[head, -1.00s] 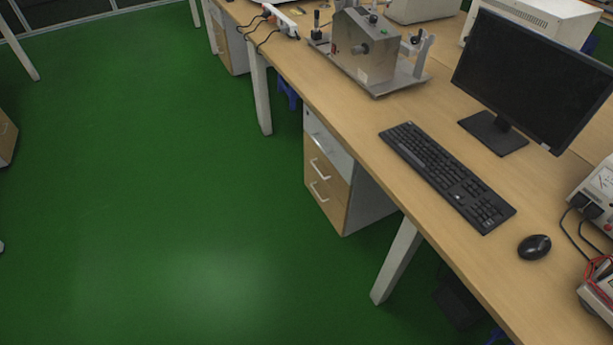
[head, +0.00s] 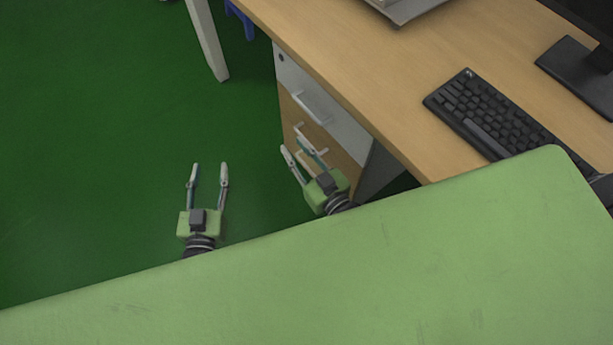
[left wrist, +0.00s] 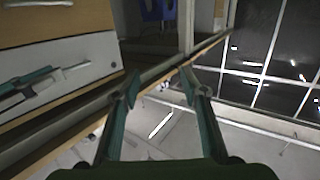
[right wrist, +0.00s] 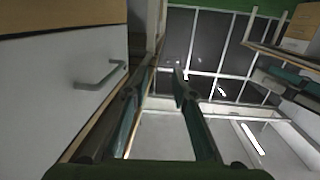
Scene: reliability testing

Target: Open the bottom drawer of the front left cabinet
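The cabinet (head: 365,135) stands under the wooden desk in the head view. Its top drawer (head: 336,115) is white with a bar handle (head: 312,107); wood-fronted drawers lie below. The middle handle (head: 311,139) shows; the bottom drawer is largely hidden behind my right gripper. All drawers look closed. My right gripper (head: 293,147) is open and empty, in front of the cabinet. The right wrist view shows a drawer handle (right wrist: 103,76) left of its fingers, not between them. My left gripper (head: 209,165) is open and empty over the green floor, left of the cabinet.
The desk (head: 400,80) overhangs the cabinet and carries a keyboard (head: 490,115) and a monitor stand (head: 580,70). A white desk leg (head: 207,40) stands beyond the cabinet. The green floor (head: 90,120) to the left is clear.

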